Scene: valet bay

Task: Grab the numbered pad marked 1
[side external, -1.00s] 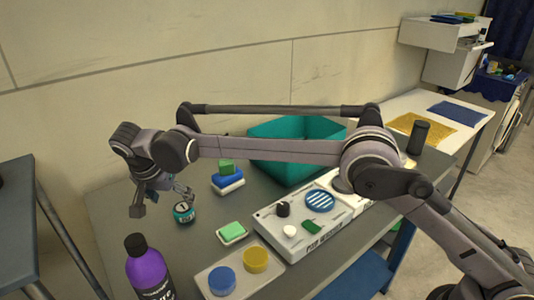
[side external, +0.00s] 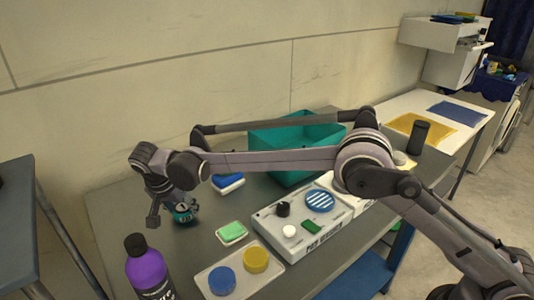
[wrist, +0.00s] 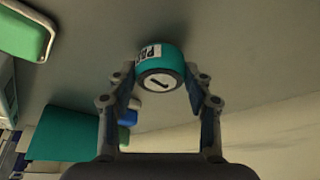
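The numbered pad marked 1 (wrist: 160,68) is a short teal cylinder with a white disc on its top face and a printed white label on its side. In the side external view the pad (side external: 183,217) sits on the grey table, partly hidden by my gripper (side external: 179,209). In the wrist view my gripper (wrist: 161,78) is open, with one finger on each side of the pad. The fingertips are close to its sides; I cannot tell whether they touch.
A green sponge on a white dish (side external: 232,232) lies right of the pad, with a blue-and-white block (side external: 229,184) behind. A purple bottle (side external: 147,268) stands at front left. A white control panel (side external: 275,228) and a teal bin (side external: 287,172) are farther right.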

